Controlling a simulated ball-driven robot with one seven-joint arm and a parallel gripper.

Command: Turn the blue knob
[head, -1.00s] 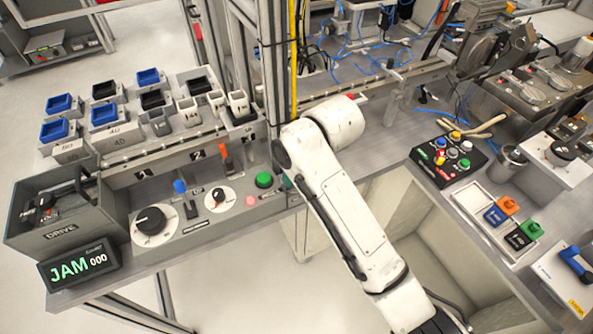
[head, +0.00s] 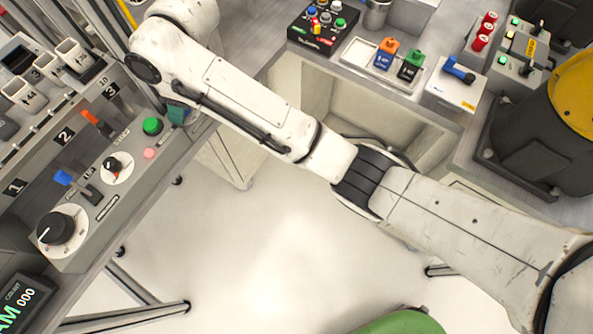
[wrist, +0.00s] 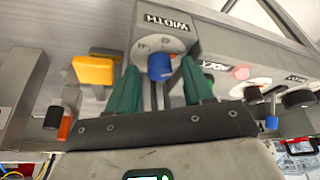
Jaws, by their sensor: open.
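In the wrist view, a blue knob (wrist: 160,66) sits on a round pale dial on the grey face marked WIDTH. My gripper (wrist: 158,72) is open, with one green finger on each side of the knob in the picture. I see a gap between each finger and the knob; how deep the fingers reach is unclear. In the head view, my white arm runs to the right end of the grey control panel (head: 130,195), where a teal part, perhaps a finger of my gripper, shows beside the green button. I cannot make out the blue knob there.
The panel carries a black dial (head: 56,229), a blue lever (head: 65,178), an orange lever (head: 90,117), a green button (head: 152,126) and a pink button (head: 151,154). In the wrist view, a yellow part (wrist: 93,70) is close left of the fingers.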

